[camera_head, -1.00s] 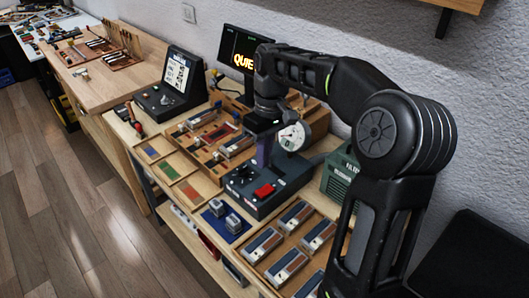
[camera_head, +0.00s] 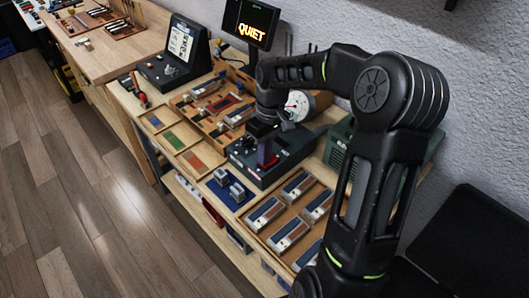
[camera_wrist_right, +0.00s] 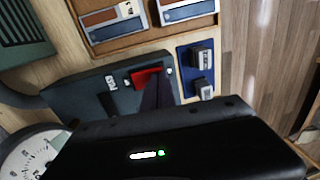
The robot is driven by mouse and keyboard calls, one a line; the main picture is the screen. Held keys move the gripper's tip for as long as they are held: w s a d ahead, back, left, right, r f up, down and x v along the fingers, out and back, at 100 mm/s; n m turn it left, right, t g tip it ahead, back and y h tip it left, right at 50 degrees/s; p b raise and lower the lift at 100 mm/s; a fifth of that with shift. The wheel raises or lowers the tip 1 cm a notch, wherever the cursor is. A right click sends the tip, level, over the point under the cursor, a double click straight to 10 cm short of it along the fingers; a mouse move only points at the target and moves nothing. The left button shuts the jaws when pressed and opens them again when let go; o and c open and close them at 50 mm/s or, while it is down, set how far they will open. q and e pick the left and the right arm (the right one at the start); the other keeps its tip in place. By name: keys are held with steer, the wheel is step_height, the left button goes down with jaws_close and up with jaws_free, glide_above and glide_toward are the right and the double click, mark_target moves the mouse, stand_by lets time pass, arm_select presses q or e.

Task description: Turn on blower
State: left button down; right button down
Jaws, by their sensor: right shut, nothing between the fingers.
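A dark control box (camera_head: 243,162) with a red rocker switch (camera_wrist_right: 147,77) sits on the wooden bench. My right gripper (camera_head: 266,161) is shut and empty, pointing down over the box. Its fingers are right at the red switch and hide most of it in the head view. In the right wrist view the dark fingers (camera_wrist_right: 152,97) overlap part of the switch; I cannot tell whether they touch it. The green blower unit (camera_head: 337,150) stands right of the box, partly behind my right arm, and shows at the wrist view's upper left (camera_wrist_right: 22,38). My left gripper is out of view.
A round dial gauge (camera_head: 298,104) stands just behind the box. A monitor reading QUIET (camera_head: 250,22) stands behind.

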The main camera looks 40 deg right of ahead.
steer(key=shift+a+f, duration=0.1)
steer(key=shift+f, duration=0.1)
steer(key=shift+d+r+p, duration=0.25)
steer(key=shift+d+p, duration=0.15)
steer(key=shift+d, duration=0.4)
